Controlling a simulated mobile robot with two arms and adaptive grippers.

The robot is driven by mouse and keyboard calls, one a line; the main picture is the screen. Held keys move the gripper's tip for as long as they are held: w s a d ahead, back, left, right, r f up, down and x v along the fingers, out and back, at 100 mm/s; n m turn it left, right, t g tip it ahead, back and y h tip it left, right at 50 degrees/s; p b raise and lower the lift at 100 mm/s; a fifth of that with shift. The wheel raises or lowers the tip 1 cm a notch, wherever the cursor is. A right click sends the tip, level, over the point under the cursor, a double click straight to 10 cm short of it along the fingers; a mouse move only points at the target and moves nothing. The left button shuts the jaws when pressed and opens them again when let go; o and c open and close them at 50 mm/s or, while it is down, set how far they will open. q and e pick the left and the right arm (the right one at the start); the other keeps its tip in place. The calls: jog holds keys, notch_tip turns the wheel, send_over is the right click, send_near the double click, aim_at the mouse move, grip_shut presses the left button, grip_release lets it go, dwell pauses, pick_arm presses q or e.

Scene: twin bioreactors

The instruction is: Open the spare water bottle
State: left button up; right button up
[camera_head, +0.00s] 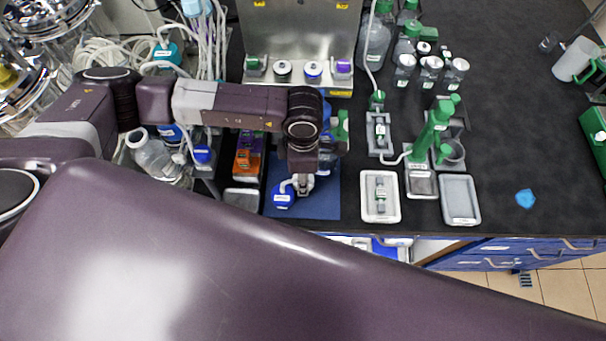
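My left gripper (303,186) points down over a blue mat (325,206) near the front edge of the bench. Its fingers are small and partly covered by the wrist, so I cannot see whether they are open or shut. A blue-capped bottle (283,197) with a white label and a white tube stands on the mat, just left of the fingers. Another blue-capped item (326,168) shows behind and right of the wrist, partly hidden. I cannot read which label marks the spare water bottle. My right gripper is not in view.
A rack with orange and purple items (247,163) stands left of the mat. White tray (380,207), grey tray (460,199) and a green-handled pipette stand (432,132) are to the right. Several bottles stand behind. The dark bench (510,130) is mostly clear at right.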

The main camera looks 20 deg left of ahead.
pick_arm(q)
jog(key=shift+f, duration=0.15)
jog(key=o, duration=1.3)
jog(key=shift+r, duration=0.3)
notch_tip(320, 180, up, 12)
jog(key=b, duration=0.4)
jog(key=shift+f, duration=0.1)
